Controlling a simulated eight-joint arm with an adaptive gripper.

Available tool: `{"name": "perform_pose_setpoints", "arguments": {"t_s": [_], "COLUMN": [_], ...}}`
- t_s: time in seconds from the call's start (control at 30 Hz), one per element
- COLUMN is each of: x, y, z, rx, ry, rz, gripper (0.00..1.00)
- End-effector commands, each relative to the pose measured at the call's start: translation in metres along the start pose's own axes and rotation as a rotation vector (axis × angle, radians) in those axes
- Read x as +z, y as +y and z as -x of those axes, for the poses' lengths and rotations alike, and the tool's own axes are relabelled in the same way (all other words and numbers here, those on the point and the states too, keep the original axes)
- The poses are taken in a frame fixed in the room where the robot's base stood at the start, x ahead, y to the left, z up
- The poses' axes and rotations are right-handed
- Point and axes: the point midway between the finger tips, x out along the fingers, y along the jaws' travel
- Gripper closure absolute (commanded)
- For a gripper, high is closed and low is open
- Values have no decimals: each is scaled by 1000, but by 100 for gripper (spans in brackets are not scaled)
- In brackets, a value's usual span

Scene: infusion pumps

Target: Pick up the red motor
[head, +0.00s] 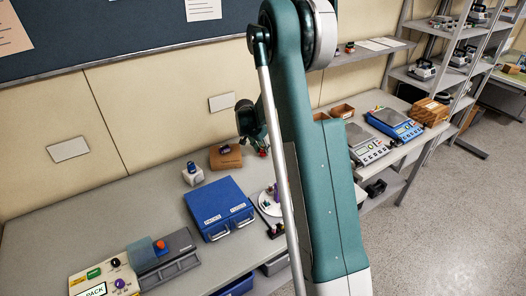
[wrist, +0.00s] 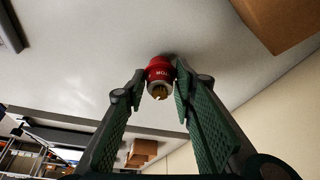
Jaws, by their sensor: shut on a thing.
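The red motor (wrist: 159,72) is a small red cylinder with white lettering and a brass-coloured end, in the middle of the wrist view. My gripper (wrist: 157,84) is shut on it, with one green-padded finger on each side. In the head view a small red patch of the motor (head: 263,153) shows just left of my arm, by the back of the table. I cannot tell whether the motor touches the table.
A brown box (head: 226,157) and a small white block (head: 193,173) stand left of my gripper. A blue case (head: 219,206) lies in front of them. A round white plate (head: 268,199) is partly behind my arm. Scales (head: 366,147) stand to the right.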

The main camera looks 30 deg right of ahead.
Motion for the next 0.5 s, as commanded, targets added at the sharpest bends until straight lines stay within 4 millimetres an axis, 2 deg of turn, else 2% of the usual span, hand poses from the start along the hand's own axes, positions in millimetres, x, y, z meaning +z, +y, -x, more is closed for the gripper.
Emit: {"name": "perform_pose_setpoints", "arguments": {"t_s": [0.5], "x": [-26], "y": [0], "z": [64], "rx": [0], "ry": [0], "rz": [0], "gripper": [87]}}
